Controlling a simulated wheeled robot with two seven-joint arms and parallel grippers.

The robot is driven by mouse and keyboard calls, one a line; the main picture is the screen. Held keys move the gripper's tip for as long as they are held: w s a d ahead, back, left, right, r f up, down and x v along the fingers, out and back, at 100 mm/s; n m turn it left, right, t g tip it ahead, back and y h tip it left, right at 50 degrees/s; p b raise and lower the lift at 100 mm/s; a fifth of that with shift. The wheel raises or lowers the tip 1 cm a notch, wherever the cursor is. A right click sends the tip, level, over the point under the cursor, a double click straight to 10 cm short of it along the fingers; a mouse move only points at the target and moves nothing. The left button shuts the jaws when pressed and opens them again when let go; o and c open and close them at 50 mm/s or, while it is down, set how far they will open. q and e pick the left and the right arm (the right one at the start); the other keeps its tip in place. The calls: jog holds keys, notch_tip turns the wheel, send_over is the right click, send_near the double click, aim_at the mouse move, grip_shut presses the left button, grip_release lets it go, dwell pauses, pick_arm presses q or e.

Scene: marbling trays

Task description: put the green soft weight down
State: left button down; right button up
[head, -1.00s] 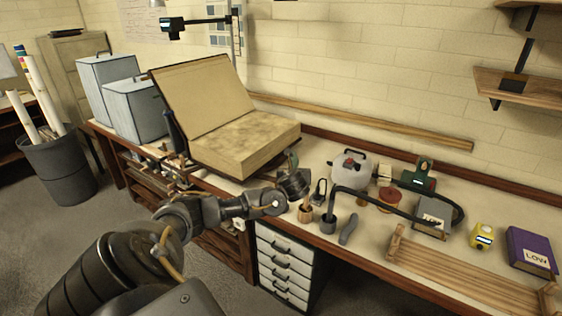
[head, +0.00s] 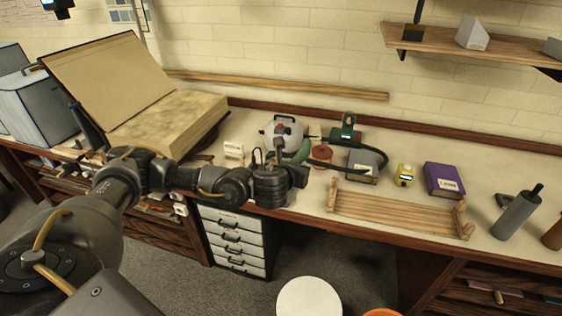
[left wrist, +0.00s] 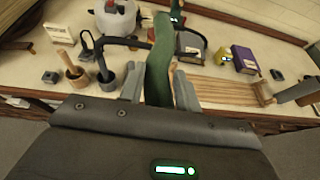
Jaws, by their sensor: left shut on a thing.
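The green soft weight (left wrist: 158,65) is a long, limp green strip, standing up between the fingers in the left wrist view. In the head view a small part of the green soft weight (head: 302,151) shows above my left gripper (head: 298,172), beside the white kettle. My left gripper, also in the left wrist view (left wrist: 158,92), is shut on the green soft weight and holds it above the front part of the bench. The weight's lower end is hidden by the gripper. My right gripper is not in view.
A white kettle (head: 281,137), a red round item (head: 321,155), a yellow device (head: 404,175) and a purple book (head: 444,179) stand on the bench (head: 400,158). A wooden rack (head: 395,207) lies at its front. A large open book (head: 165,122) is at left.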

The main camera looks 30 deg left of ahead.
pick_arm(q)
jog(key=s+d+f+m+h+b, duration=0.2)
jog(key=s+d+b, duration=0.4)
jog(key=b, duration=0.3)
jog(key=shift+s+d+f+h, duration=0.2)
jog(key=shift+d+f+h, duration=0.15)
jog(key=shift+f, duration=0.5)
